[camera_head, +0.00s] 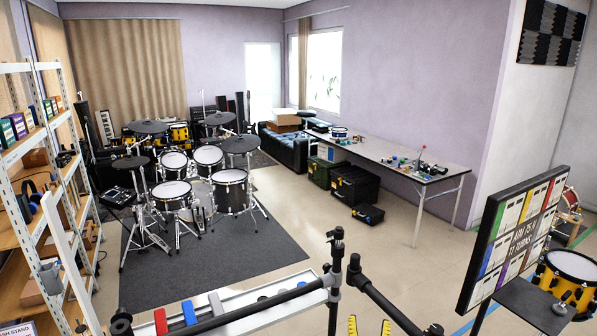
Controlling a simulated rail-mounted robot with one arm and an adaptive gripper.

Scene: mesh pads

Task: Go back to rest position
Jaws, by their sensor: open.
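Two yellow, ribbed finger tips stand a little apart at the bottom edge, right of the middle; I take them for my gripper (369,326). It looks open, and nothing shows between the tips. The rest of the gripper and my arm are cut off below the picture. The finger tips show close to a black tube rack (336,262) with clamps, which fills the lower foreground. I cannot tell the distance between them.
A white tray (226,302) with coloured pieces lies behind the rack. A board of coloured labels (513,235) and a yellow drum (568,278) stand right. Metal shelves (40,170) stand left, drum kits on a dark mat (240,255) behind.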

